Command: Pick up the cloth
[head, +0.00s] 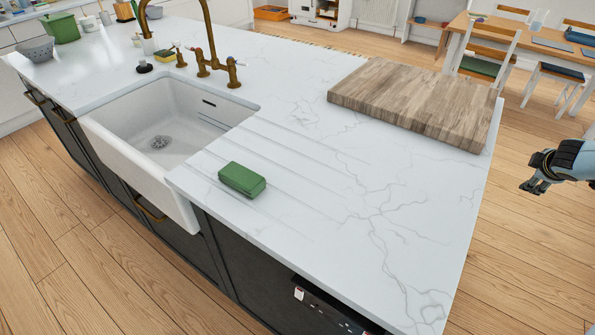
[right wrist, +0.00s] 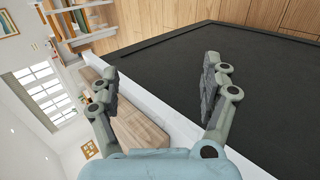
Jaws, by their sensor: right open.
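The green folded cloth (head: 242,179) lies on the white marble counter (head: 330,215), on the grooved drainer to the right of the sink. My right gripper (head: 533,187) is at the right edge of the head view, off the counter's right side and well apart from the cloth. In the right wrist view its two fingers (right wrist: 167,85) are spread wide with nothing between them. The cloth does not show in the right wrist view. My left gripper does not show.
A white sink (head: 165,130) with a brass tap (head: 208,60) sits left of the cloth. A thick wooden board (head: 415,100) lies at the counter's back right. The marble around the cloth and toward the front right is clear. A dining table (head: 530,45) stands beyond.

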